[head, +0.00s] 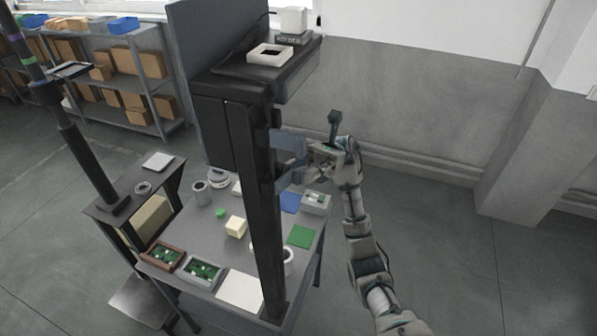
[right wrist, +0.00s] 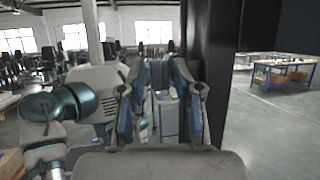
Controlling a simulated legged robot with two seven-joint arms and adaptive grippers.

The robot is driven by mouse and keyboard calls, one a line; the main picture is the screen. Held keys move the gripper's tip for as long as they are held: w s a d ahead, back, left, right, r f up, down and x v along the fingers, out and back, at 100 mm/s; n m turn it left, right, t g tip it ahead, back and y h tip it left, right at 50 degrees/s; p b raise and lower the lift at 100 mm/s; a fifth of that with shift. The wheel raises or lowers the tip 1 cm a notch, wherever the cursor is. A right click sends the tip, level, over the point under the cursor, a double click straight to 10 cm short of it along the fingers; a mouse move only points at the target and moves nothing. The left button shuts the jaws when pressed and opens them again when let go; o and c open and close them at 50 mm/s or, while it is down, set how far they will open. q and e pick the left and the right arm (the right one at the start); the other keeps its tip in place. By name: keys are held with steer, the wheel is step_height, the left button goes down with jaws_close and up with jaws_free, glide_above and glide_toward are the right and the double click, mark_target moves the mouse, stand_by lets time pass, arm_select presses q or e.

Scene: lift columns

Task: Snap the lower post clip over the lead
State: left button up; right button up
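A tall dark post (head: 257,200) rises from the workbench in the head view. A small dark piece (head: 275,118) juts from its upper right side; I cannot tell whether it is a clip. My right gripper (head: 279,160) is at the post's right side, one blue-grey finger above the other with a gap between them. In the right wrist view its fingers (right wrist: 158,92) stand apart with nothing seen between them. The dark post (right wrist: 212,70) is just right of them there. I cannot make out the lower clip or the lead; the gripper may hide them. My left gripper is not in view.
A shelf above the post holds a white box (head: 270,55). The floor right of the bench is clear.

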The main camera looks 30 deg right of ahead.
steer(key=shift+w+d+f, duration=0.2)
steer(key=shift+d, duration=0.05)
steer(key=v, duration=0.8)
steer(key=shift+d, duration=0.25)
steer(key=shift+o, duration=0.2)
steer(key=shift+w+a+f, duration=0.1)
